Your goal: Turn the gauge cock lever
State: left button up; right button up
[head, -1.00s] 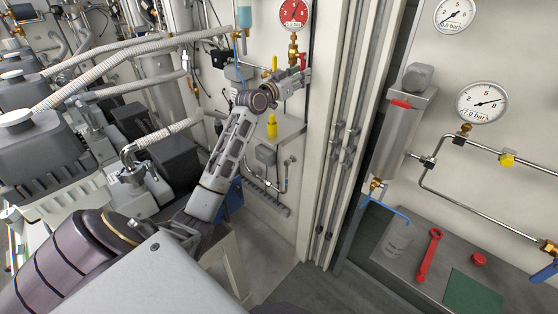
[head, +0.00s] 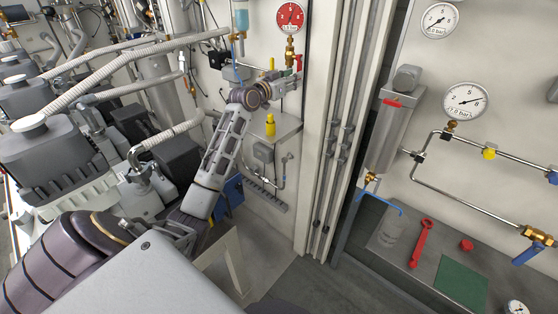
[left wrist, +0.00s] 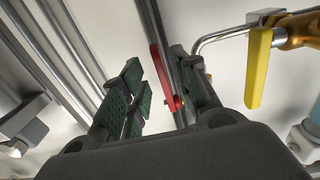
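The red gauge cock lever (head: 299,63) hangs below a red-faced gauge (head: 290,16) on the back wall, beside a brass fitting. In the left wrist view the red lever (left wrist: 162,76) shows edge-on between the two fingers, much closer to the right-hand finger; I cannot tell whether they touch. My left gripper (head: 284,84) is just below the lever in the head view. In the left wrist view it (left wrist: 160,92) is open, with green-padded fingers apart. My right gripper is in neither view.
A yellow lever (left wrist: 258,68) on a brass fitting stands right of the fingers in the left wrist view. Vertical pipes (head: 335,125) run right of the gripper. A small shelf (head: 284,128) lies below it. Pumps and hoses (head: 70,150) fill the left.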

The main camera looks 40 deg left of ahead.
pick_arm(q)
jog(key=s+b, duration=0.3)
jog(key=s, duration=0.9)
jog(key=d+f+g, duration=0.2)
jog(key=f, duration=1.1)
jog(key=s+d+f+g+y+b, duration=0.1)
jog(key=d+f+g, duration=0.1)
jog(key=f, duration=1)
jog(key=shift+f+n+g, duration=0.3)
jog(key=shift+f+g, duration=0.1)
jog(key=shift+g, duration=0.2)
jog(key=shift+d, duration=0.1)
